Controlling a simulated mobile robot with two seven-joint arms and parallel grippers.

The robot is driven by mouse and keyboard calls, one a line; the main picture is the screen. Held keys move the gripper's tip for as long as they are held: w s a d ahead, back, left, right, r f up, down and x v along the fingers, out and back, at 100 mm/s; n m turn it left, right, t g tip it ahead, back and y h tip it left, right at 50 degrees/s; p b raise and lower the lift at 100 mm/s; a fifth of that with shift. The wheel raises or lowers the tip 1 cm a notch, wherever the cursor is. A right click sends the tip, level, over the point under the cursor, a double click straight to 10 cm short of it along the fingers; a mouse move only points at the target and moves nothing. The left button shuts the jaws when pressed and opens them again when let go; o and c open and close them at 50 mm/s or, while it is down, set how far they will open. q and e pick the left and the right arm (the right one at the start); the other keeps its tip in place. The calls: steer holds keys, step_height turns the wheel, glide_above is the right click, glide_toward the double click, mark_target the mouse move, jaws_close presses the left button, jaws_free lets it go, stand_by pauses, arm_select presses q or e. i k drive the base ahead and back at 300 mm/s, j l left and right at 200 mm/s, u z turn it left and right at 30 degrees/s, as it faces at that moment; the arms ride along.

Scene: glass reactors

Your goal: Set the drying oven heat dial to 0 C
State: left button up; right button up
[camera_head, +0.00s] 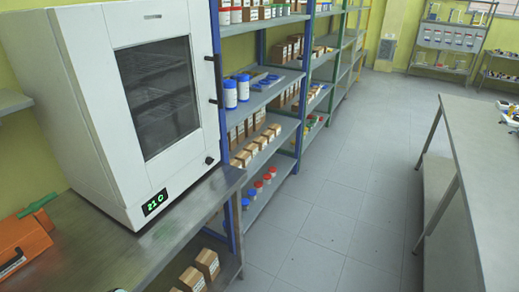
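The white drying oven (85,110) stands on a metal bench at the left, with its dark-windowed door (158,95) shut. A green display (154,202) at the lower front reads about "21 C"; the last characters are small. A small black dial (209,160) sits at the lower right of the oven front. A black handle (213,78) runs along the door's right edge. Neither of my grippers shows in the head view.
The metal bench (165,240) has an orange case (22,245) at its left. Blue-posted shelves (262,98) with boxes and jars stand right of the oven. A long table (485,165) is at the right. The tiled floor (330,215) between is clear.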

mark_target(209, 160)
steer(key=i+l+z, duration=0.15)
steer(key=i+z, duration=0.3)
steer(key=i+l+z, duration=0.1)
steer(key=i+z, duration=0.15)
steer(key=z, duration=0.15)
steer(key=i+j+z, duration=0.1)
steer(key=i+z, duration=0.35)
steer(key=i+u, duration=0.3)
steer(key=u, duration=0.15)
steer(key=i+l+u, duration=0.25)
steer(key=u, duration=1.95)
